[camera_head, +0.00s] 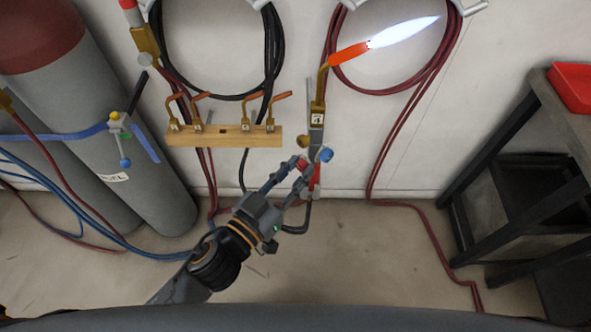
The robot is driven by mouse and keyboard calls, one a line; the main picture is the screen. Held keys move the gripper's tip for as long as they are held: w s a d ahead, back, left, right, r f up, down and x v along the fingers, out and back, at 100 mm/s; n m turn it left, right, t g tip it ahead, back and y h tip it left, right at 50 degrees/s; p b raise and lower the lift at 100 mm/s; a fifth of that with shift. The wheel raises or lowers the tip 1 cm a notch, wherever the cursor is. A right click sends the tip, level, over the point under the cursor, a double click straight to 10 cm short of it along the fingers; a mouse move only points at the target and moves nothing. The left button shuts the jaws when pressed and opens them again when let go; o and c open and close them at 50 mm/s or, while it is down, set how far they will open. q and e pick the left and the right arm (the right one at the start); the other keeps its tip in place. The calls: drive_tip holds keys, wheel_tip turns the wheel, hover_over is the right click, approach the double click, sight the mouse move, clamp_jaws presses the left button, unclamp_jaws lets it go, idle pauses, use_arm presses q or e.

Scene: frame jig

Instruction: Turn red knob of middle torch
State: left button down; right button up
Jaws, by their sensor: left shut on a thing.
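The lit torch (317,118) stands roughly upright against the wall, right of the wooden rack. Its orange-red bent tip (350,53) gives a white-blue flame (405,31) that points to the upper right. Low on its body are a blue knob (326,155) on the right and a red knob (301,163) on the left. My left gripper (302,168) reaches up from below. Its fingertips are shut on the red knob and partly cover it. My right gripper is not in view.
A wooden rack (225,141) holds several copper-tipped nozzles. Grey gas cylinders (140,165) with blue and red hoses stand at left. Coiled hoses (272,45) hang on the wall. A dark table (552,120) with a red tray (573,85) stands at right. The floor before it is mostly clear.

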use_arm(q)
drive_tip(key=m, duration=0.4)
drive_tip(key=shift+f+m+h+b, duration=0.15)
drive_tip(key=shift+m+h+b, duration=0.25)
drive_tip(key=m, duration=0.5)
drive_tip(key=shift+h, duration=0.4)
drive_tip(key=shift+m, duration=0.4)
drive_tip(key=c, duration=1.1)
unclamp_jaws()
drive_tip(key=shift+a, duration=0.1)
drive_tip(key=v, duration=1.2)
drive_tip(key=shift+f, duration=0.2)
